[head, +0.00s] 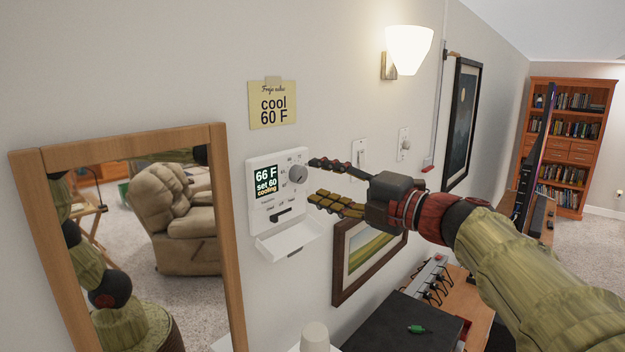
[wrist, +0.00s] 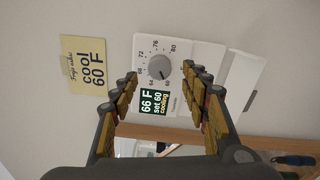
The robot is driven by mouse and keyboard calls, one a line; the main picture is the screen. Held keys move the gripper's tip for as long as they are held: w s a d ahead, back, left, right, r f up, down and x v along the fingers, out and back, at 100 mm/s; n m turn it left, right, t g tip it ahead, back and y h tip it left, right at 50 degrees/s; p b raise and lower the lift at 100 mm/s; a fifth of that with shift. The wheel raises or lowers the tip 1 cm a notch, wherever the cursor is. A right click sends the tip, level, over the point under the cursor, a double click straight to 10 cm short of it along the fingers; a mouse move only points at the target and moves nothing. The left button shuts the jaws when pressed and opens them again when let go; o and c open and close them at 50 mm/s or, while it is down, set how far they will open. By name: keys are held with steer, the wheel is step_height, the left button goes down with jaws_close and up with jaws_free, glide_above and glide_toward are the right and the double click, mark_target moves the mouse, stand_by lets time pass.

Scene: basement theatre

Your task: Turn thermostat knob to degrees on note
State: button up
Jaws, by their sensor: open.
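The white thermostat (head: 252,212) is on the wall with its lower flap hanging open. Its screen (head: 266,182) reads 66 F, set 60, cooling. The round grey knob (head: 298,174) is at its upper right; in the wrist view the knob (wrist: 160,69) has numbers around it. The yellow note (head: 272,104) above reads "cool 60 F"; it also shows in the wrist view (wrist: 84,64). My gripper (head: 318,180) is open and empty, just right of the knob in the head view. In the wrist view the knob lies beyond the fingertips, between their lines, with no visible contact.
A wood-framed mirror (head: 232,250) stands close left of the thermostat. A framed picture (head: 340,288) hangs below my gripper. Wall switches (head: 360,152) and a lit lamp (head: 408,50) are to the right. A black box (head: 385,325) sits below.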

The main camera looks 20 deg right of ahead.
steer(key=v, duration=0.8)
steer(key=shift+s+d, duration=0.15)
steer(key=shift+s, duration=0.1)
